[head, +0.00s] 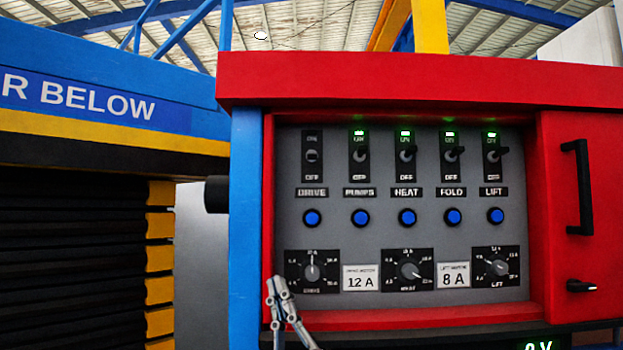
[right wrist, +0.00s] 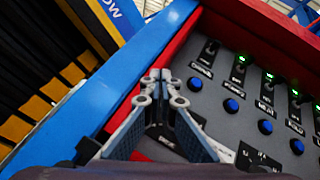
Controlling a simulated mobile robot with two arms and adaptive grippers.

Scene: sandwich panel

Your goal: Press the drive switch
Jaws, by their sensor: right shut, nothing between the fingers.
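The drive switch (head: 312,156) is a toggle at the top left of the grey panel, above the DRIVE label. No green light shows over it. It also shows in the right wrist view (right wrist: 207,52). A blue button (head: 312,218) sits below the label, and the drive dial (head: 312,270) is lower still. My right gripper (head: 275,284) is shut and empty by the panel's lower left corner, well below the switch and slightly left of it. In the right wrist view its fingertips (right wrist: 160,76) are together. My left gripper is not in view.
Toggles for pumps (head: 360,155), heat (head: 407,155), fold (head: 453,155) and lift (head: 493,155) have green lights lit. A red frame (head: 400,82) surrounds the recessed panel. A red door (head: 585,240) with a black handle stands at right; a blue post (head: 245,220) at left.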

